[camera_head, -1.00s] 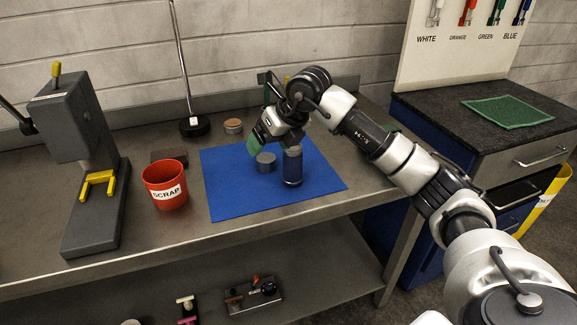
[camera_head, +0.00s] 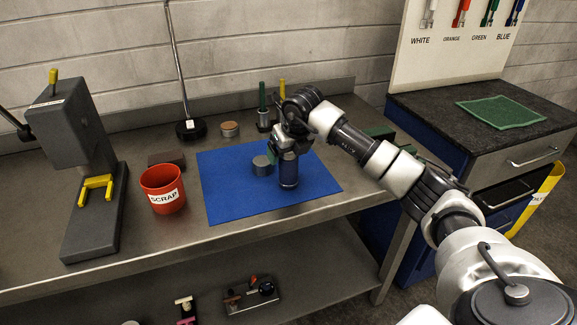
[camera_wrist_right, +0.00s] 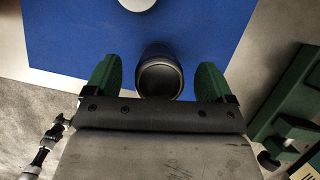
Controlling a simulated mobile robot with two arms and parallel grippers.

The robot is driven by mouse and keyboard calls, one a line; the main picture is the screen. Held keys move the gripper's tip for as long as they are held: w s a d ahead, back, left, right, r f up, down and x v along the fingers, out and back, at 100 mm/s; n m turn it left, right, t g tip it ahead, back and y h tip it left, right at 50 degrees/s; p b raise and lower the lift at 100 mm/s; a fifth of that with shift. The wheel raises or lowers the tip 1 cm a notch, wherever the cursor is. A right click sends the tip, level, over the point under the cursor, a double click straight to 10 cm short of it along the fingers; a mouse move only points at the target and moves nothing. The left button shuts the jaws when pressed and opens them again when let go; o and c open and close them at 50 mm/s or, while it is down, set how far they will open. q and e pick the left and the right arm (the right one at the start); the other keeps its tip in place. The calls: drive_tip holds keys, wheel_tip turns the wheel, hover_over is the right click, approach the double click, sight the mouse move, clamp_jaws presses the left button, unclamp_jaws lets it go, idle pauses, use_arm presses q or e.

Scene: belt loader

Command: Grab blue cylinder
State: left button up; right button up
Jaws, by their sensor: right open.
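The blue cylinder (camera_head: 288,172) stands upright on the blue mat (camera_head: 225,205), with a dark upper part. In the right wrist view the cylinder (camera_wrist_right: 160,72) shows its round top between two green fingers, with a gap on each side. A shorter grey cylinder (camera_head: 262,166) stands just left of the blue one. My left gripper is not in view.
A red scrap bin (camera_head: 163,190) stands left of the mat, beside a grey press (camera_head: 90,200) with a yellow fork. A green post and a yellow post (camera_head: 282,90) stand behind my right gripper. The front of the mat is clear.

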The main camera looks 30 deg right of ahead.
drive_tip(key=shift+w+f, duration=0.3)
drive_tip(key=shift+f, duration=0.35)
drive_tip(key=c, duration=1.4)
drive_tip(key=shift+r, duration=0.1)
drive_tip(key=shift+r, duration=0.1)
